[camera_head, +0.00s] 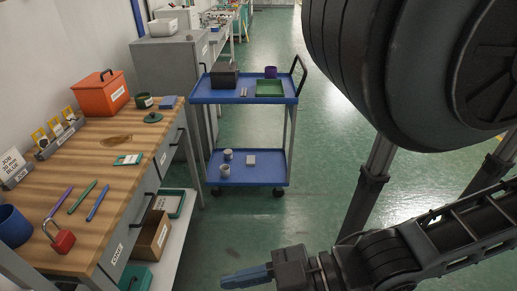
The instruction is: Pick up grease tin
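A small dark green round tin (144,101) with a pale label stands on the wooden workbench at the left, and it looks like the grease tin. A flat dark green round piece (153,117), perhaps its lid, lies just in front of it. My gripper (232,281) is low at the bottom middle, over the green floor, well apart from the bench and the tin. Its blue fingers point left; from this angle I cannot tell whether they are apart or together. Nothing is seen in them.
An orange box (101,94) stands left of the tin, with a blue block (168,102) to its right. Pens, a red padlock (62,240) and a blue cup (13,226) are nearer. A blue cart (249,169) stands beyond the bench. Floor between is clear.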

